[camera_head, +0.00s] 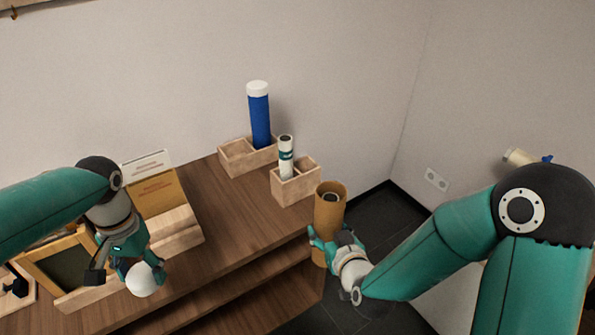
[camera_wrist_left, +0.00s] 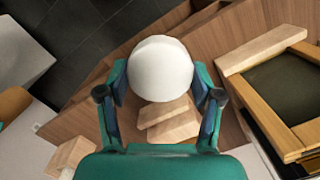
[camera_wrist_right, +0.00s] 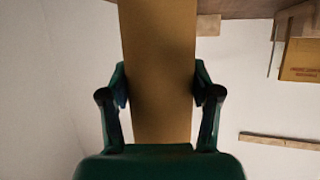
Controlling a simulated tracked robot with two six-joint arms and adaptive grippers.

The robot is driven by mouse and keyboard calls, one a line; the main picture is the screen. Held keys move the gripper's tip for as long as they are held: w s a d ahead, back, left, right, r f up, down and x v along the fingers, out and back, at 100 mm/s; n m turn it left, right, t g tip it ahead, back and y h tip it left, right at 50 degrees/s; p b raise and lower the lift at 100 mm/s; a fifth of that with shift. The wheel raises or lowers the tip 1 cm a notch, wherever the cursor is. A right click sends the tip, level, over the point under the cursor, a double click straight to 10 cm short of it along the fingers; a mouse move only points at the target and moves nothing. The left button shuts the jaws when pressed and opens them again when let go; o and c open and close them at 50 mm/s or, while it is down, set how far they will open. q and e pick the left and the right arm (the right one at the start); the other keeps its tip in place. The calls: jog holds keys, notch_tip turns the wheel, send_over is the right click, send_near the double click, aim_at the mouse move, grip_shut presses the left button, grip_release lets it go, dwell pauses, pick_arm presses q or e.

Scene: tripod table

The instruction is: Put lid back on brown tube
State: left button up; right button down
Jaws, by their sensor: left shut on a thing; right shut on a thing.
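The brown tube (camera_head: 329,207) stands upright at the right end of the wooden table, its top open with something dark inside. My right gripper (camera_head: 330,244) is shut around its lower part; the tube also fills the middle of the right wrist view (camera_wrist_right: 158,70) between the fingers. My left gripper (camera_head: 146,268) is shut on a round white lid (camera_head: 142,280) over the table's front left part. The lid shows between the fingers in the left wrist view (camera_wrist_left: 161,68). The lid is well apart from the tube.
A blue tube with a white cap (camera_head: 259,115) stands in a wooden box (camera_head: 235,158). A small white tube (camera_head: 286,158) stands in another box (camera_head: 297,190) near the brown tube. A framed board (camera_head: 60,270) and a booklet (camera_head: 158,192) are at the left. The table's middle (camera_head: 225,215) is clear.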

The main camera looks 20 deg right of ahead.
jog(key=s+a+f+n+g+y, duration=0.1)
jog(key=a+f+n+y, duration=0.2)
jog(key=a, duration=0.4)
jog(key=s+a+f+n+g+y, duration=0.2)
jog(key=a+f+n+y, duration=0.2)
jog(key=a, duration=0.4)
jog(key=shift+s+f+n+y, duration=0.2)
jog(key=shift+n+y, duration=0.3)
jog(key=shift+y, duration=0.4)
jog(key=shift+a, duration=0.1)
pick_arm(q)
jog(key=shift+s, duration=0.2)
jog(key=r, duration=0.3)
jog(key=shift+w+a+r+m, duration=0.1)
jog(key=shift+w+r+m, duration=0.3)
jog(key=d+r+m, duration=0.2)
jog(key=d+r, duration=0.1)
jog(key=d, duration=0.9)
jog(key=d+r+m, duration=0.3)
jog(key=d+r, duration=0.1)
jog(key=d, duration=0.8)
jog(key=shift+y, duration=0.3)
